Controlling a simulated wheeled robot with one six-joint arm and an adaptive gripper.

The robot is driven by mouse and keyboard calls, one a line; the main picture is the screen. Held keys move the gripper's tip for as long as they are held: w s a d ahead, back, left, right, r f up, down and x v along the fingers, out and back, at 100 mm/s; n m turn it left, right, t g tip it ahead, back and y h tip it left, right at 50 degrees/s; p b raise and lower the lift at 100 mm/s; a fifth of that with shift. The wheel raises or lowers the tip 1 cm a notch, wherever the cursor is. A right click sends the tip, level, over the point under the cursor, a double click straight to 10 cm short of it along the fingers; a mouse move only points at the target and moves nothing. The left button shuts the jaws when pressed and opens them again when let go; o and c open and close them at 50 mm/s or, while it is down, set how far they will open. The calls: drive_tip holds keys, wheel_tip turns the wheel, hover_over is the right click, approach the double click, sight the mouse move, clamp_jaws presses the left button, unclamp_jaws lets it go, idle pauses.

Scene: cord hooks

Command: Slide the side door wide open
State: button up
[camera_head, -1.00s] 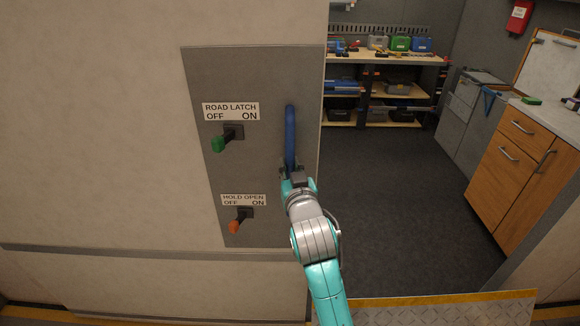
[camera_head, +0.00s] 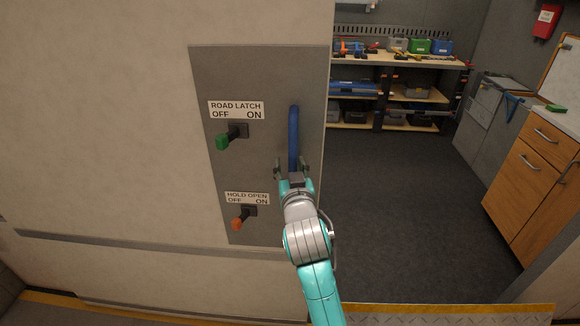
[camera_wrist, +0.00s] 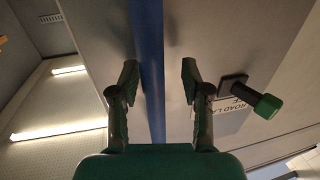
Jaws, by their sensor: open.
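The side door (camera_head: 110,130) is a pale panel on the left, with an open doorway at its right edge. Its grey plate (camera_head: 262,75) carries an upright blue handle (camera_head: 293,130). A green lever (camera_head: 224,140) under the ROAD LATCH label and an orange lever (camera_head: 239,222) under the HOLD OPEN label both point to the OFF side. My gripper (camera_head: 292,169) is open at the handle's lower part, a finger on each side. In the wrist view, the blue handle (camera_wrist: 152,40) runs between my gripper's (camera_wrist: 159,78) spread fingers, apart from the right finger; left finger contact is unclear.
Through the doorway, dark floor (camera_head: 400,210) lies clear. Shelves (camera_head: 400,90) with tools and boxes stand at the back. A wooden cabinet (camera_head: 530,185) stands at the right. A yellow-edged metal step (camera_head: 450,312) lies along the bottom.

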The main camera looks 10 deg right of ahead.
drive_tip(key=s+a, duration=0.1)
drive_tip(key=s, duration=1.1)
drive_tip(key=shift+a, duration=0.2)
drive_tip(key=shift+f, duration=0.1)
drive_tip(key=s+d+f+n+g+y, duration=0.2)
drive_tip(key=s+d+f+n, duration=0.1)
drive_tip(key=s+f, duration=1.5)
drive_tip(key=s+d+f+m+g, duration=0.1)
drive_tip(key=s+d+f, duration=0.1)
drive_tip(key=s, duration=2.3)
drive_tip(key=shift+m, duration=0.3)
drive_tip(key=shift+w+f, duration=0.1)
